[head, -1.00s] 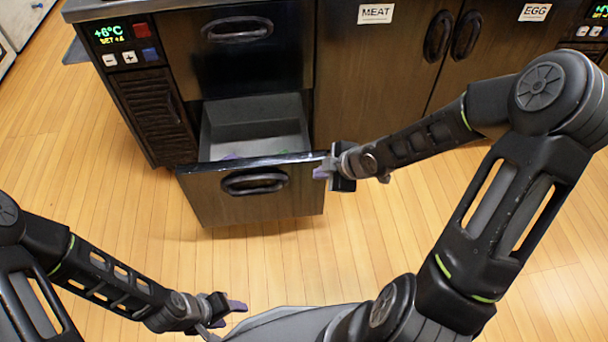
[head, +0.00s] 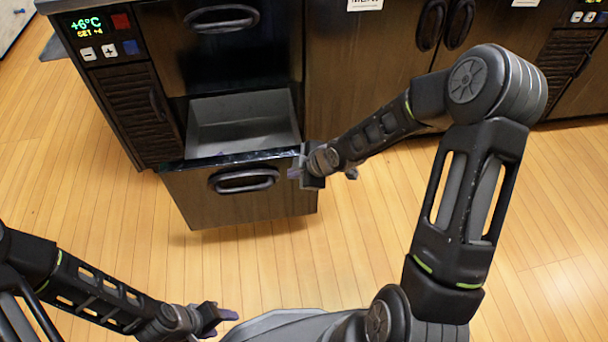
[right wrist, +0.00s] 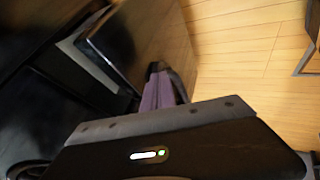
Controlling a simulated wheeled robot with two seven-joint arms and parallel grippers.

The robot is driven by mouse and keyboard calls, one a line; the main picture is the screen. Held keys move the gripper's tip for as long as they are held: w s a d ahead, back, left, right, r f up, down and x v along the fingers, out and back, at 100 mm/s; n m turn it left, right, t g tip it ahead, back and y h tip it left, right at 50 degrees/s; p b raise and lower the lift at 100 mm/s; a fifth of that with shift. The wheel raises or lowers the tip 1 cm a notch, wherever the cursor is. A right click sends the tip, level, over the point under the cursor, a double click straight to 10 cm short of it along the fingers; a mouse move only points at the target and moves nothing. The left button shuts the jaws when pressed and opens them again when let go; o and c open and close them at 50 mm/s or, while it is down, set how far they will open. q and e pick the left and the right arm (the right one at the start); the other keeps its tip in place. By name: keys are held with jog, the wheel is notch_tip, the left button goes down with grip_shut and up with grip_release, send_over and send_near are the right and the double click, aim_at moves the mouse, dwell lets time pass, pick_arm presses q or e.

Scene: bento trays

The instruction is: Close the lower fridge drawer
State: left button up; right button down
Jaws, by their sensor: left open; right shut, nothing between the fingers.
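The lower fridge drawer (head: 240,205) stands pulled out below the closed upper drawer, in the head view. Its grey inside shows behind the dark front, and its black handle (head: 243,180) faces me. My right gripper (head: 297,173) is shut and empty at the right end of the drawer's front, near its top edge. I cannot tell whether it touches. The right wrist view shows its purple fingers (right wrist: 160,92) beside the drawer's dark front (right wrist: 140,40). My left gripper (head: 228,315) is open and empty, low in the head view, well away from the drawer.
The closed upper drawer (head: 230,60) is above, with a control panel (head: 100,38) to its left. Closed cabinet doors (head: 380,70) stand to the right. The wooden floor (head: 110,215) in front of and beside the drawer is clear.

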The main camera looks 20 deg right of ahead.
aim_at(286, 163)
pick_arm(q)
jog(key=shift+f, duration=0.15)
pick_arm(e)
jog(key=shift+w+d+r, duration=0.1)
jog(key=shift+w+d, duration=0.2)
jog(key=shift+w, duration=0.65)
jog(key=shift+w+d+r, duration=0.1)
jog(key=shift+w+d, duration=0.15)
jog(key=shift+w, duration=0.65)
jog(key=shift+w, duration=0.15)
